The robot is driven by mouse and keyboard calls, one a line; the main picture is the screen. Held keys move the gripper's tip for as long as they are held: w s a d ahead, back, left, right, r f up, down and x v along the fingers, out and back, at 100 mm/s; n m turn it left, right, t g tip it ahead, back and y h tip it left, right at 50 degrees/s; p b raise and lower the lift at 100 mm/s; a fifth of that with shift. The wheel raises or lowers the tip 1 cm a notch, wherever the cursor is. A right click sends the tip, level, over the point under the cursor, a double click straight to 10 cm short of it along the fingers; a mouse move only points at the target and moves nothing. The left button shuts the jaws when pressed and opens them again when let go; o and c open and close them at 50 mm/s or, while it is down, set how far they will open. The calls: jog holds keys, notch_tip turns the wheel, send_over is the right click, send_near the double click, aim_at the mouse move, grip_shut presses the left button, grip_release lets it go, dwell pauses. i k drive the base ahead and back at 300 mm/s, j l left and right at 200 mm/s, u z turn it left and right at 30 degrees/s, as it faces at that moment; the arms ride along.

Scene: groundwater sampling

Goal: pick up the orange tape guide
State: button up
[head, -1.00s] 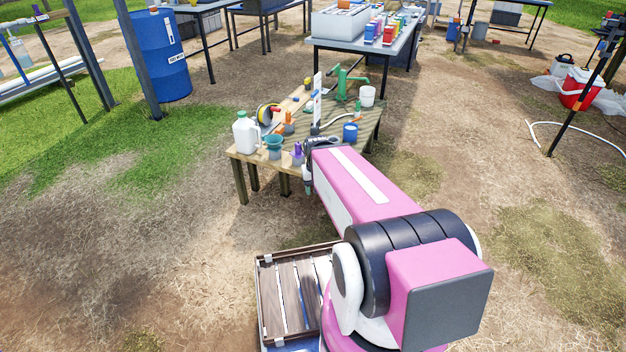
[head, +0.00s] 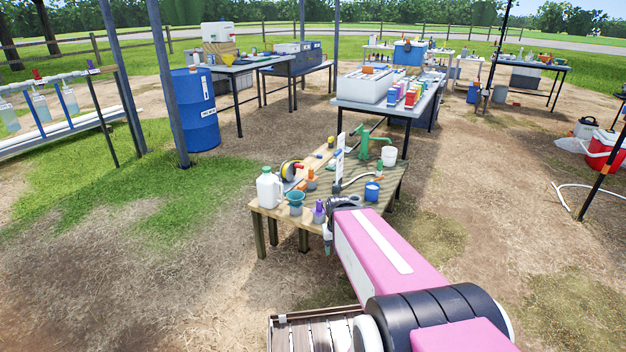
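A small orange piece (head: 311,180) stands on the near wooden table (head: 265,217), right of the yellow tape reel (head: 291,171). It looks like the orange tape guide, but it is too small to be sure. My gripper (head: 327,237) is at the table's near right corner, pointing down, in front of and right of the orange piece and apart from it. My pink arm hides part of the corner. The fingers are too small to show whether they are open or shut.
A white jug (head: 269,189), a teal funnel (head: 295,198) and a purple-topped bottle (head: 319,211) stand along the near edge. A blue cup (head: 372,191), a green hand pump (head: 365,146) and a white bucket (head: 389,156) are farther right. Bare ground lies left of the table.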

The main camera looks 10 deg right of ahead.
aim_at(310, 177)
jog(key=i+j+z, duration=0.1)
jog(key=j, duration=0.25)
jog(key=i+j+z, duration=0.25)
jog(key=i+j, duration=0.15)
jog(key=j, duration=0.35)
jog(key=i+j+z, duration=0.45)
jog(key=i+j, duration=0.45)
jog(key=j, duration=0.2)
